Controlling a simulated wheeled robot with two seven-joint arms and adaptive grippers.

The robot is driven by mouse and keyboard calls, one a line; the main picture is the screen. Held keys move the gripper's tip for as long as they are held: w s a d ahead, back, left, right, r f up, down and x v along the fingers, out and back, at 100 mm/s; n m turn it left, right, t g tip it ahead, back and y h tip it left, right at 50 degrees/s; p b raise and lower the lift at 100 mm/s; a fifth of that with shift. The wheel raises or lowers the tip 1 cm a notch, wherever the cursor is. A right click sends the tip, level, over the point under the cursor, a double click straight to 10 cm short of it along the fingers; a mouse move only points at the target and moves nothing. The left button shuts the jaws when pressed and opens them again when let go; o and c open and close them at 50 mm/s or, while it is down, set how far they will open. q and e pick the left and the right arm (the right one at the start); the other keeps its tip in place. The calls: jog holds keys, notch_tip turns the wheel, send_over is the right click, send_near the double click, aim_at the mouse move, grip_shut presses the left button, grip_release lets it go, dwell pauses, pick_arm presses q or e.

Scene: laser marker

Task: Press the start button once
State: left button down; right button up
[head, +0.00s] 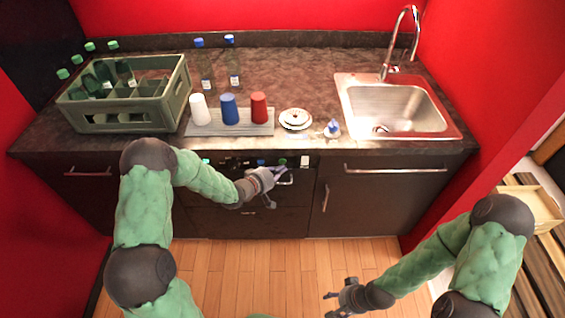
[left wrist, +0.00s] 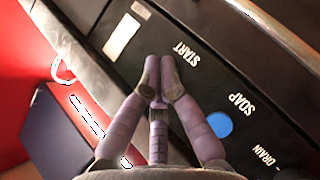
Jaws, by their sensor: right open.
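The START label (left wrist: 187,52) is printed on a black control panel, seen in the left wrist view. No start button shows beside the label there; my fingertips cover that spot. In the head view a small green button (head: 282,161) shows on the panel just above my left gripper (head: 279,174). In the left wrist view my left gripper (left wrist: 160,78) has its fingers together, with nothing between them, pointing at the panel beside START. I cannot tell whether it touches. My right gripper (head: 340,296) is open and empty, low over the floor.
A blue button (left wrist: 220,124) sits by the SOAP label, close to my left fingers. A DRAIN label is further right. A white panel patch (left wrist: 121,37) lies on the other side. Above, the counter holds a bottle crate (head: 118,122), cups, plates and a sink (head: 452,130).

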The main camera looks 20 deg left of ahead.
pick_arm(q)
jog(key=shift+w, duration=0.2)
jog(key=shift+w+a, duration=0.1)
jog(key=shift+w, duration=0.1)
jog(key=shift+w+a, duration=0.1)
jog(key=shift+w, duration=0.25)
dwell(0.9)
jog(key=shift+s, duration=0.2)
jog(key=shift+s+d, duration=0.2)
jog(key=shift+s, duration=0.35)
jog(key=s, duration=0.2)
jog(key=s+d+p, duration=0.1)
jog(key=s, duration=0.2)
jog(key=shift+d, duration=0.2)
dwell(0.4)
jog(key=shift+w, duration=0.1)
dwell(0.6)
